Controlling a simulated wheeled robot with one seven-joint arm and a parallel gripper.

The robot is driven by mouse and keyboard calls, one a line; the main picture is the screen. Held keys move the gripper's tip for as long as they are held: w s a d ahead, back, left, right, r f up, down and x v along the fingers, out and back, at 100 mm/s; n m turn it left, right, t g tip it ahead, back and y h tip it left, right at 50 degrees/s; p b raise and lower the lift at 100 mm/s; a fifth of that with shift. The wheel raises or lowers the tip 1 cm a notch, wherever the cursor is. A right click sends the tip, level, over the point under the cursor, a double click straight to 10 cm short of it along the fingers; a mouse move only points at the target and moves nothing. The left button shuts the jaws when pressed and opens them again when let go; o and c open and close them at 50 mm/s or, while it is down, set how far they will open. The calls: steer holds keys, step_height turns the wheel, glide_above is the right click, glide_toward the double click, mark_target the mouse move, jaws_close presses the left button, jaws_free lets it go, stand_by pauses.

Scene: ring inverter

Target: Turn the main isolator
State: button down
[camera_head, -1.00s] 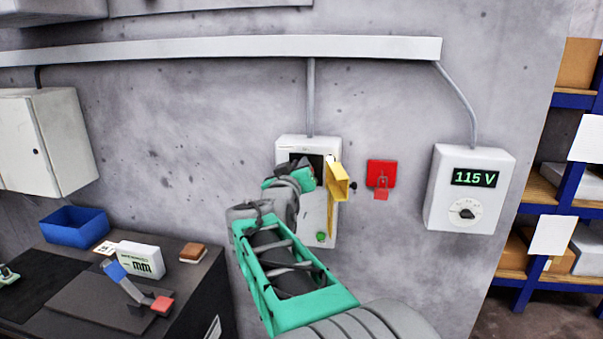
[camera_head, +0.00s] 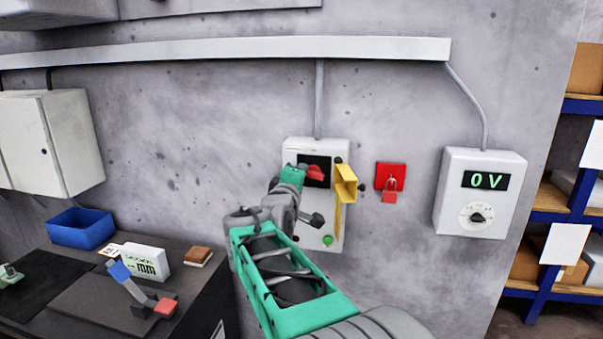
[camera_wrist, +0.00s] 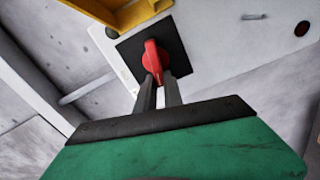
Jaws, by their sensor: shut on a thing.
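The main isolator is a red rotary handle (camera_head: 316,173) on a black plate (camera_wrist: 181,40), mounted on a white wall box (camera_head: 330,150). My gripper (camera_head: 304,175) reaches it from the left. In the wrist view, the two dark fingers of my gripper (camera_wrist: 158,84) are closed on the lower end of the red handle (camera_wrist: 152,56). The handle stands slightly tilted in that view. The fingers partly cover its lower end.
A yellow bracket (camera_head: 345,184) juts out just right of the handle. Further right are a red padlock station (camera_head: 390,177) and a meter (camera_head: 485,180) reading 0 V. A workbench (camera_head: 75,282) with a blue bin (camera_head: 81,229) stands left.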

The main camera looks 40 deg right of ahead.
steer(key=shift+f+n, duration=0.3)
steer(key=shift+n, duration=1)
steer(key=c, duration=1.5)
jaws_free()
steer(key=shift+o, duration=0.2)
steer(key=shift+a, duration=0.1)
steer(key=b+v, duration=0.1)
steer(key=v, duration=0.6)
steer(key=shift+s+a+b, duration=0.2)
steer(key=shift+a+b, duration=0.1)
steer(key=shift+b, duration=0.05)
